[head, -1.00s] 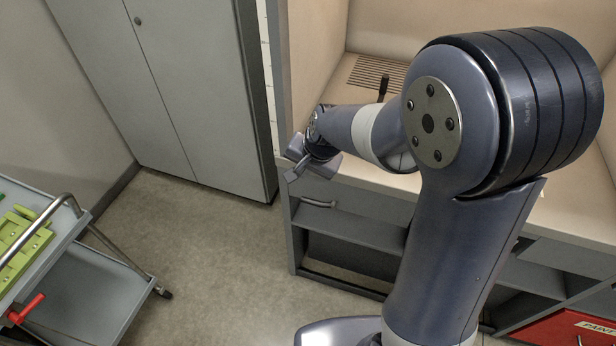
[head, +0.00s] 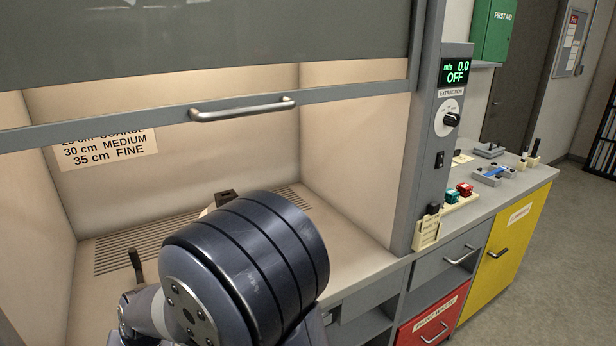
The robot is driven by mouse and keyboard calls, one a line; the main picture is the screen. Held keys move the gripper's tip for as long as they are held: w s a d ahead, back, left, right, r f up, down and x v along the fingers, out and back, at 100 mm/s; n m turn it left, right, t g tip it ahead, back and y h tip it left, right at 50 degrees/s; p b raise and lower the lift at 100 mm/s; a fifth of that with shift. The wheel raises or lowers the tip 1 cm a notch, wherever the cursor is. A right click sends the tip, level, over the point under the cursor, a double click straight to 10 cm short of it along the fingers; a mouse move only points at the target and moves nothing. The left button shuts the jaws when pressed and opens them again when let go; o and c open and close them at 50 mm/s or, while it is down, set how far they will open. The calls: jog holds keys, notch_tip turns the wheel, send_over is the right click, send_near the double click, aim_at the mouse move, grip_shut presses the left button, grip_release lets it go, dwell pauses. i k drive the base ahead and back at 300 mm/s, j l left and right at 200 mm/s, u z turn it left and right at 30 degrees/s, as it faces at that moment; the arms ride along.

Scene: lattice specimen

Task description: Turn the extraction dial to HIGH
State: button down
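The extraction dial (head: 451,119) is a black knob on a white round plate, on the grey right-hand post of the fume hood. A label reading EXTRACTION sits just above it. The display (head: 455,72) above that shows "m/s 0.0" and "OFF" in green. The dial's own position marks are too small to read. My arm stands in front of the hood at the lower middle, well left of the dial and apart from it. My gripper is not in view.
The hood's sash with its bar handle (head: 243,109) is partly raised. A black rocker switch (head: 439,159) sits below the dial. The counter (head: 537,178) to the right holds blocks and small tools. A red drawer (head: 428,325) and yellow cabinet (head: 508,245) stand below.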

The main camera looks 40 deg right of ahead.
aim_at(452, 119)
jog(key=z, duration=1.95)
